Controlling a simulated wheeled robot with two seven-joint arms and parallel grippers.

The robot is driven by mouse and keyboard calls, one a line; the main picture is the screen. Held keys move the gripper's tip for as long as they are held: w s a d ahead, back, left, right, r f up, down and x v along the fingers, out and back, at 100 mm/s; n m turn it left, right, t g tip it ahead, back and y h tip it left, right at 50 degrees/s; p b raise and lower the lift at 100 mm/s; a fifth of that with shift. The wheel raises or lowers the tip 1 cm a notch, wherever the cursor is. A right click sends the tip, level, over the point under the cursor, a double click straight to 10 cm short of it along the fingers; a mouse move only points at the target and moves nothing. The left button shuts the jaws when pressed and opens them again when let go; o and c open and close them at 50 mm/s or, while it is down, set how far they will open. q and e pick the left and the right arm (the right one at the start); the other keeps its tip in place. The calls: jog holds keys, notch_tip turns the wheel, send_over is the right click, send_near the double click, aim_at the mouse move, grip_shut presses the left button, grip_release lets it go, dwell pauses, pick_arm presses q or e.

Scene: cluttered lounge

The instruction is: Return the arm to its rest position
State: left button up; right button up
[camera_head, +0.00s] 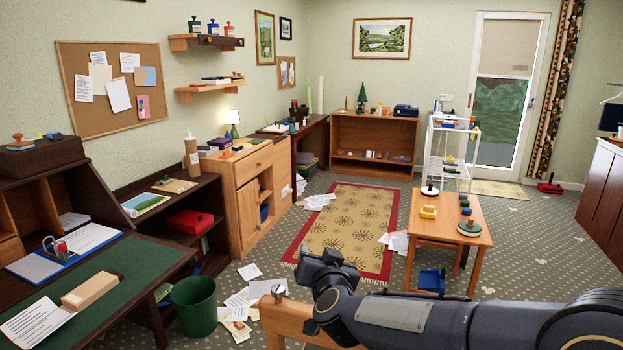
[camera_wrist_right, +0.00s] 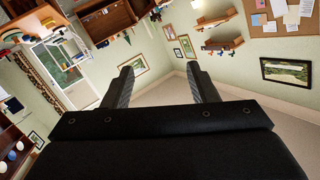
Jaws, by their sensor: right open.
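My right arm (camera_head: 410,315) reaches in from the lower right of the head view, held level in front of me. Its gripper (camera_head: 325,265) is at the lower middle, over the floor as I see it. In the right wrist view my right gripper (camera_wrist_right: 160,88) has its two dark fingers spread apart, with nothing between them. My left gripper is not in the head view.
A wooden chair or stool top (camera_head: 285,318) shows close beside my right arm. A desk with a green top (camera_head: 120,265) stands left, with a green bin (camera_head: 195,305) beside it. A small wooden table (camera_head: 455,215) stands right. The patterned rug (camera_head: 345,220) is mostly clear; papers (camera_head: 240,303) litter the floor.

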jog(key=s+d+r+n+g+y+p, duration=0.2)
jog(key=s+d+r+g+y, duration=0.15)
jog(key=s+d, duration=1)
jog(key=s+d+f+g, duration=0.2)
jog(key=s+f, duration=0.1)
jog(key=s, duration=0.4)
jog(key=s+d+f+m+g+h+p, duration=0.1)
jog(key=s+f+g, duration=0.1)
jog(key=s, duration=0.6)
jog(key=s+d+f+g+h+p, duration=0.1)
jog(key=s+d+f+g, duration=0.1)
jog(key=s+f, duration=0.3)
jog(key=s, duration=0.3)
jog(key=shift+d+g, duration=0.3)
jog(key=shift+g, duration=0.05)
